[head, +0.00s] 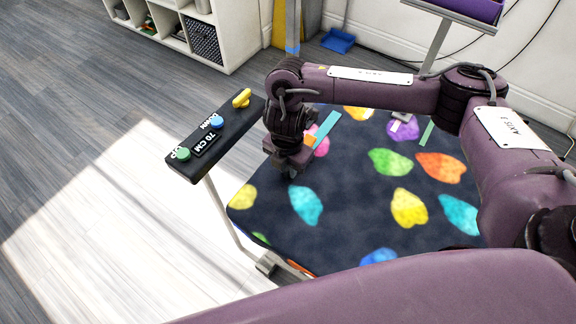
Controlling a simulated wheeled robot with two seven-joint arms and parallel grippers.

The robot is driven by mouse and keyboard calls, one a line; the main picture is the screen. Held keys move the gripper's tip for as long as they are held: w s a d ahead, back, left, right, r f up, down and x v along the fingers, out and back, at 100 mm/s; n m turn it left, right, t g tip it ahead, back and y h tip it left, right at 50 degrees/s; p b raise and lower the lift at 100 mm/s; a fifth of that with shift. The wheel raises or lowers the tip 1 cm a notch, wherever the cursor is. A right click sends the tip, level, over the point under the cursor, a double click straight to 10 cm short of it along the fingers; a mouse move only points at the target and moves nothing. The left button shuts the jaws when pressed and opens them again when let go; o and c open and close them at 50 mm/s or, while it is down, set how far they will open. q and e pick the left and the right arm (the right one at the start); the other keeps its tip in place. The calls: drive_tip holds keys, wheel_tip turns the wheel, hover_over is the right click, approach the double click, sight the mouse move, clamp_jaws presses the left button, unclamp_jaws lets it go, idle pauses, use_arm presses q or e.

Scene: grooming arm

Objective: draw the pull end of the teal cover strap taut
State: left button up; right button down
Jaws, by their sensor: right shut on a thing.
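A teal strap (328,124) lies at the far left part of a dark cover (350,205) with bright coloured patches. An orange piece (310,140) shows at its near end, beside my gripper. My right gripper (291,171) points down at the cover's left edge, next to the strap. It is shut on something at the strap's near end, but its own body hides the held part. A short green strip (427,133) and a small grey piece (402,117) lie farther right on the cover. My left gripper is not in view.
A black control panel (232,128) with green, blue and yellow buttons and a "70 CM" display stands on a post close left of my gripper. A purple tray (468,8) on a stand is at the back right. A white shelf unit (230,50) and blue dustpan (338,41) are behind. Floor at left is clear.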

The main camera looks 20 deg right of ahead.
sight(264, 206)
drive_tip(key=shift+s+a, duration=0.1)
idle(0.4)
drive_tip(key=shift+s+a+p, duration=0.55)
drive_tip(key=shift+s+a, duration=0.05)
drive_tip(key=shift+a, duration=0.15)
drive_tip(key=shift+s+a+p, duration=0.55)
drive_tip(key=shift+a, duration=0.2)
drive_tip(key=shift+s+a, duration=0.3)
drive_tip(key=shift+a, duration=0.05)
drive_tip(key=shift+s+a+f+p, duration=0.1)
drive_tip(key=shift+s+a+p, duration=0.95)
drive_tip(key=shift+a, duration=0.25)
drive_tip(key=shift+s+a, duration=0.1)
drive_tip(key=shift+a, duration=0.05)
drive_tip(key=shift+s+a+p, duration=0.15)
drive_tip(key=shift+a+p, duration=0.05)
drive_tip(key=shift+p, duration=0.1)
drive_tip(key=shift+s+a+p, duration=0.45)
drive_tip(key=shift+a+p, duration=0.1)
drive_tip(key=shift+a, duration=0.05)
idle(0.6)
